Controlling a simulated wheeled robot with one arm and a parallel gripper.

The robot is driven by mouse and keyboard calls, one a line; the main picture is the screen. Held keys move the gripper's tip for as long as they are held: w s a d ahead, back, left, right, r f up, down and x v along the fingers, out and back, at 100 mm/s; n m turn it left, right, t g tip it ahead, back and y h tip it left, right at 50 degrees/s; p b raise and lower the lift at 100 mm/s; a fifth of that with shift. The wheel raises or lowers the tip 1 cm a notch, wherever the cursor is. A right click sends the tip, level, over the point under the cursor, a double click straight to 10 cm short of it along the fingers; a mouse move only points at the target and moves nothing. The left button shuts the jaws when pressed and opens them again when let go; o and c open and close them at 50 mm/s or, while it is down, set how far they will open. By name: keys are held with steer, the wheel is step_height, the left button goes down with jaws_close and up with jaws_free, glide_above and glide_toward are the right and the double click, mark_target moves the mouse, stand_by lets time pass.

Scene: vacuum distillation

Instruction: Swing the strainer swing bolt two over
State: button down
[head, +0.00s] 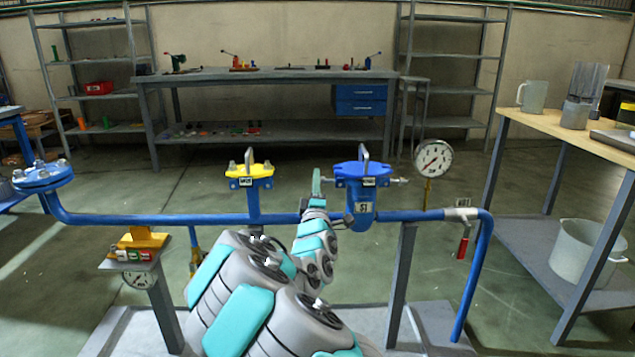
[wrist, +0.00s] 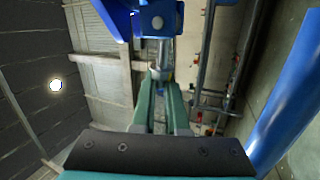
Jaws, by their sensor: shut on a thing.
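The strainer (head: 361,205) is a blue pot on the blue pipe, with a blue lid and a metal handle on top. A silver swing bolt sticks out sideways on its right (head: 394,181). My gripper (head: 317,182) is at the strainer's left side, level with the lid. In the wrist view my gripper (wrist: 161,84) has its green fingers closed around the end of a silver swing bolt (wrist: 160,52), which hangs from a blue lug. The bolt's gripped end is mostly hidden between the fingers. I cannot read which number this bolt carries.
A yellow-lidded fitting (head: 250,172) stands left of my arm on the same pipe. A pressure gauge (head: 433,158) and a red-handled valve (head: 463,242) are to the right. A wooden-topped table (head: 560,130) is at the far right. The floor behind the pipe is clear.

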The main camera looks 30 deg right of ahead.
steer(key=shift+f+n+t+y+b, duration=0.3)
steer(key=shift+f+n+y+b, duration=0.15)
steer(key=shift+n, duration=0.75)
steer(key=shift+d, duration=0.1)
steer(key=c, duration=0.9)
jaws_free()
steer(key=shift+s, duration=0.1)
steer(key=shift+b+v, duration=2.3)
steer(key=shift+v, duration=1.55)
